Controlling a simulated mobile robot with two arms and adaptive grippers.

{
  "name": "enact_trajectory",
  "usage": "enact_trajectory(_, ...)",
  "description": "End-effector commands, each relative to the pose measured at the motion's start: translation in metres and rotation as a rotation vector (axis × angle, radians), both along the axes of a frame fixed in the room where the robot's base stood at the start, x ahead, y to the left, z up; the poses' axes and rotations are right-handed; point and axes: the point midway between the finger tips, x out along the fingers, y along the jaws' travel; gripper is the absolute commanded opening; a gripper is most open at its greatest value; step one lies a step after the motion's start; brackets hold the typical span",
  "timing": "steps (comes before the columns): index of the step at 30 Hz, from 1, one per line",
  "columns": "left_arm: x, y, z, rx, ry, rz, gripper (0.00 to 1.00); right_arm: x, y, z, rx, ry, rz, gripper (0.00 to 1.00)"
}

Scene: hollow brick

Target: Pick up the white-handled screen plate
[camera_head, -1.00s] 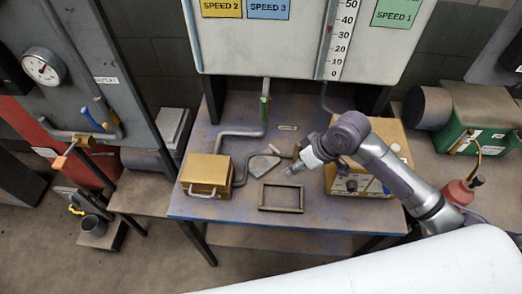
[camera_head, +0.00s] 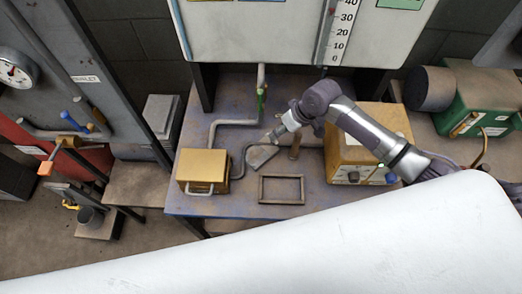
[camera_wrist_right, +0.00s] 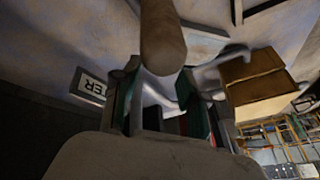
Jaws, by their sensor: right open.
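A flat grey plate (camera_head: 258,157) lies on the bench behind the rectangular frame; I cannot make out a white handle on it. A yellow box (camera_head: 203,166) with a pale handle (camera_head: 206,190) on its front stands to its left. My right gripper (camera_head: 270,138) is open at the plate's upper right edge; I cannot tell whether it touches. In the right wrist view, the fingers (camera_wrist_right: 163,108) are apart, with a pale surface behind them and a brown cylinder (camera_wrist_right: 162,38) in front. My left gripper is not in view.
A dark rectangular frame (camera_head: 282,190) lies at the bench front. A short brown post (camera_head: 295,146) stands right of the plate. A tan box with knobs (camera_head: 365,145) is on the right. A grey pipe (camera_head: 235,123) runs along the back. The front right of the bench is clear.

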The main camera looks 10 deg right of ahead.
Motion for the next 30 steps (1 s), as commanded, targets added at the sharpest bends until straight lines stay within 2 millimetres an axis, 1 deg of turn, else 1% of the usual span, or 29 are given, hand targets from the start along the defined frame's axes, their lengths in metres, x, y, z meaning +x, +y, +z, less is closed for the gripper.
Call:
enact_trajectory(1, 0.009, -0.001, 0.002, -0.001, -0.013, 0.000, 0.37, 0.001, 0.001, -0.002, 0.000, 0.001, -0.001, 0.43)
enact_trajectory(3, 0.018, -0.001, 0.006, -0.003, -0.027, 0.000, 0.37, 0.002, 0.003, -0.007, 0.000, 0.002, 0.000, 0.43)
enact_trajectory(6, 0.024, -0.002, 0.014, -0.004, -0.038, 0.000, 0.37, 0.006, 0.009, -0.019, 0.000, 0.003, -0.001, 0.43)
enact_trajectory(8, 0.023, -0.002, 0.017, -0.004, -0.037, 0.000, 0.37, 0.008, 0.012, -0.026, 0.000, 0.003, 0.000, 0.43)
enact_trajectory(9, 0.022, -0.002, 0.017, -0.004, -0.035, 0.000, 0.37, 0.009, 0.013, -0.033, 0.000, 0.003, -0.001, 0.43)
enact_trajectory(12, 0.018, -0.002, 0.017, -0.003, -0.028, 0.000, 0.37, 0.012, 0.017, -0.043, 0.000, 0.002, 0.001, 0.43)
enact_trajectory(15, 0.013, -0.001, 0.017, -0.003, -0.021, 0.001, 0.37, 0.013, 0.018, -0.048, -0.002, 0.001, 0.000, 0.43)
enact_trajectory(21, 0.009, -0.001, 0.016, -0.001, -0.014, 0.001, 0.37, 0.013, 0.018, -0.048, -0.002, 0.000, 0.001, 0.43)
enact_trajectory(28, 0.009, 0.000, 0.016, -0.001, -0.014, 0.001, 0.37, 0.013, 0.018, -0.048, -0.002, 0.000, 0.001, 0.04)
enact_trajectory(29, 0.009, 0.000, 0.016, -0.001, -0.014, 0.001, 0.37, 0.013, 0.018, -0.048, -0.002, 0.000, 0.001, 0.00)
enact_trajectory(30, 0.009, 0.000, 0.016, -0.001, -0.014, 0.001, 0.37, 0.013, 0.018, -0.048, -0.002, 0.000, 0.001, 0.00)
